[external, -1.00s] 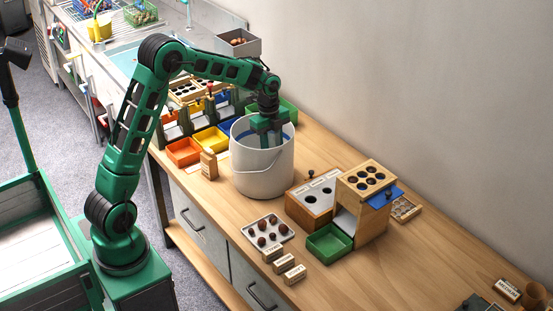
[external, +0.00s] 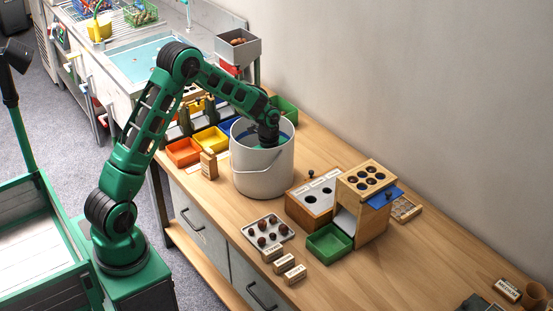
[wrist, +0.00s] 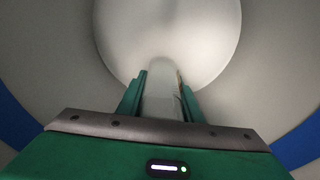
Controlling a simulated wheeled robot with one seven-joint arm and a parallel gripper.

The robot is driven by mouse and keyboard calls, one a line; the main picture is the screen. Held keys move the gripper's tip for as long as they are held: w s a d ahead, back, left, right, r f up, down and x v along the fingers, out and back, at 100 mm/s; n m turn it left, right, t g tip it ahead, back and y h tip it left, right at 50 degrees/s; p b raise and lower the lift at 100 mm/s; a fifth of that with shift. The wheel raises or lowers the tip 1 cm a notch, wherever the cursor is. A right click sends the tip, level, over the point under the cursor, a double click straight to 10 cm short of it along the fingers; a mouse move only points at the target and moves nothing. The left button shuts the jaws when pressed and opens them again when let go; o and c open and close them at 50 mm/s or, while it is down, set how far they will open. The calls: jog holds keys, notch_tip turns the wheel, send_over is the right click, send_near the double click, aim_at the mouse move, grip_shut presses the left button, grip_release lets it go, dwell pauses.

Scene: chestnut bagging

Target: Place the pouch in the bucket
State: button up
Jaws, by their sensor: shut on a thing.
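The bucket (external: 262,174) is light grey with a wire handle and stands upright on the wooden worktop. My arm reaches down through its open top. In the wrist view, my gripper (wrist: 161,82) is inside, with the bucket's curved grey wall (wrist: 45,60) around it and the round pale floor ahead. Its green fingers are shut on a narrow, pale pouch (wrist: 161,105), which points towards the floor. I cannot tell whether the pouch touches the floor. In the external view, the bucket hides the pouch and the fingers.
Orange (external: 183,152), yellow (external: 210,139) and blue trays stand left of the bucket, beside a small tan block (external: 208,164). A tray of chestnuts (external: 267,233) lies in front. A wooden sorting box (external: 364,205) and green tray (external: 330,244) stand to the right.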

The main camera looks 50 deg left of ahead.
jog(key=o, duration=1.1)
jog(key=shift+f, duration=0.1)
jog(key=r, duration=0.4)
jog(key=a+r, duration=0.1)
jog(key=r, duration=0.6)
jog(key=shift+a+r, duration=0.2)
jog(key=shift+r, duration=0.4)
